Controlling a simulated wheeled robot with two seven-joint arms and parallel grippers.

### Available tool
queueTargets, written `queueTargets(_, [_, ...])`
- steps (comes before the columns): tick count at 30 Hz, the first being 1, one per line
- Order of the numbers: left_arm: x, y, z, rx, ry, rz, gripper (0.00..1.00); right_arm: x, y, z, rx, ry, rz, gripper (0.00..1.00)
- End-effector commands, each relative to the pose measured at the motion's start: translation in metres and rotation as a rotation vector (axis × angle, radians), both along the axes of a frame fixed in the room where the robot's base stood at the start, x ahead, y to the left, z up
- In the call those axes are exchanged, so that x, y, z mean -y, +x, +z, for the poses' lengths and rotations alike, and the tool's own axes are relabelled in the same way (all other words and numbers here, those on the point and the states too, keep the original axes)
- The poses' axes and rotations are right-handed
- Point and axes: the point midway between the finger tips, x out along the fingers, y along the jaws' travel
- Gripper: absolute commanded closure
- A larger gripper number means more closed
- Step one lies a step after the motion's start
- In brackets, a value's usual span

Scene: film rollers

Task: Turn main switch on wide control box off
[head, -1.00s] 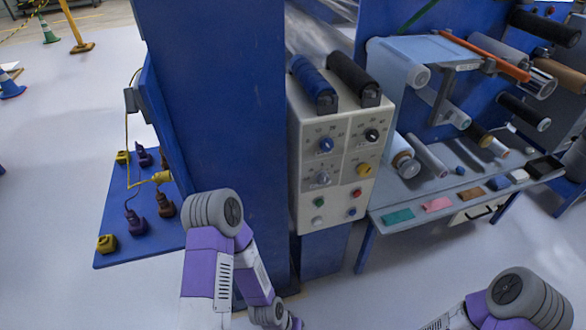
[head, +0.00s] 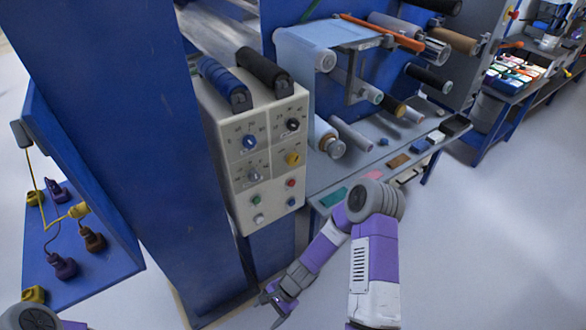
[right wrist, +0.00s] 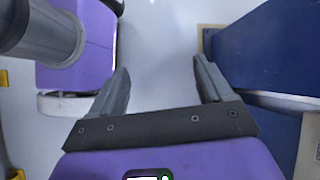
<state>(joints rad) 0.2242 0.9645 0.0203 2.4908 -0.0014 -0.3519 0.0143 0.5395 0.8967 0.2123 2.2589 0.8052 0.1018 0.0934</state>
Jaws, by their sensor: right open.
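The cream control box (head: 236,190) is mounted on the blue column in the head view. Its front carries a blue knob (head: 250,141), a black knob (head: 292,124), a grey knob (head: 254,174) and a yellow knob (head: 293,158). Below them are small green, red, white and blue buttons. I cannot tell which control is the main switch. My right gripper (head: 272,299) is low, below the box and apart from it. It is open and empty in the right wrist view (right wrist: 161,68). My left gripper is out of view.
The blue column (head: 150,130) stands left of the box. A blue panel (head: 85,265) with purple, yellow and brown plugs is further left. A worktable with film rollers (head: 352,135) and coloured blocks is to the right. The pale floor (head: 500,240) is clear at right.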

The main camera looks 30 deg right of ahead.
Motion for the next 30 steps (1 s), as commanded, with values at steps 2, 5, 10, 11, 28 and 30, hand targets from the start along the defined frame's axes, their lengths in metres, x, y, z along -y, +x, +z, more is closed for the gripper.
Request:
queueTargets(2, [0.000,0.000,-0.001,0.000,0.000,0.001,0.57,0.007,0.035,0.016,-0.056,0.118,-0.239,0.20])
queueTargets(5, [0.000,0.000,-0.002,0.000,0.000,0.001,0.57,0.023,0.085,0.044,-0.098,0.302,-0.539,0.20])
queueTargets(10, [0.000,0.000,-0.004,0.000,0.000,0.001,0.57,0.094,0.177,0.106,-0.067,0.665,-1.019,0.20])
queueTargets(11, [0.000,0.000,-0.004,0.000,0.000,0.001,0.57,0.112,0.190,0.118,-0.049,0.730,-1.094,0.20])
queueTargets(28, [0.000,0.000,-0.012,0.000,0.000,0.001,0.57,0.289,0.266,0.215,0.213,1.271,-1.607,0.20])
queueTargets(30, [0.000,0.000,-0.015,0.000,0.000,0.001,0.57,0.288,0.278,0.214,0.212,1.271,-1.607,0.20])
